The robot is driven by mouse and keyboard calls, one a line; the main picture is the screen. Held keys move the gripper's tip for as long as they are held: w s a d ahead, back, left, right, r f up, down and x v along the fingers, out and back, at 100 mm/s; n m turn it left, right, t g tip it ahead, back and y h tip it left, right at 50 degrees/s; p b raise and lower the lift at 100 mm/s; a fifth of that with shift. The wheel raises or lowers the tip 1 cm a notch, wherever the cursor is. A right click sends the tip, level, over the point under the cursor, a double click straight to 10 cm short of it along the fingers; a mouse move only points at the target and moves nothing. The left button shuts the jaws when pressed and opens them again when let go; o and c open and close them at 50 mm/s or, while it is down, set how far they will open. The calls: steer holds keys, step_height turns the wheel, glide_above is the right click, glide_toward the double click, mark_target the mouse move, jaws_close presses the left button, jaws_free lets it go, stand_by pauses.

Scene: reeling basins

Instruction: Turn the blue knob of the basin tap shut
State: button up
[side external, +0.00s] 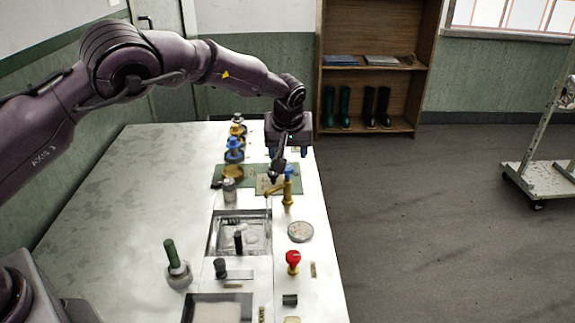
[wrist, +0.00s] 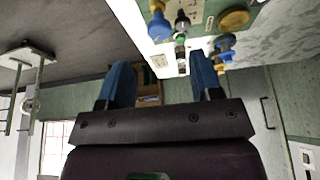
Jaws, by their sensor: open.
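The brass basin tap (side external: 288,194) stands upright at the far right of the near basin, its spout pointing left over the basin side. Its blue knob (side external: 289,172) sits on top. My gripper (side external: 287,153) is open and empty, above and behind the knob and apart from it. The wrist view shows my two blue fingers (wrist: 162,65) spread wide with nothing between them. A brass piece with blue on it (wrist: 159,25) shows at the top of that view, beyond the fingers; it looks like the tap. The way the knob is turned cannot be told.
Another blue-topped brass fitting (side external: 234,148) stands farther left on the table (side external: 130,200). A sunken basin (side external: 209,235), a red knob (side external: 293,257), a round dish (side external: 300,232) and a green-handled item (side external: 170,252) stand nearer. The table's left part is clear.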

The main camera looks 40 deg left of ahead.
mark_target(287, 168)
steer(key=x, duration=0.6)
steer(key=shift+w+a+f, duration=0.15)
steer(key=shift+f, duration=0.2)
steer(key=c, duration=0.9)
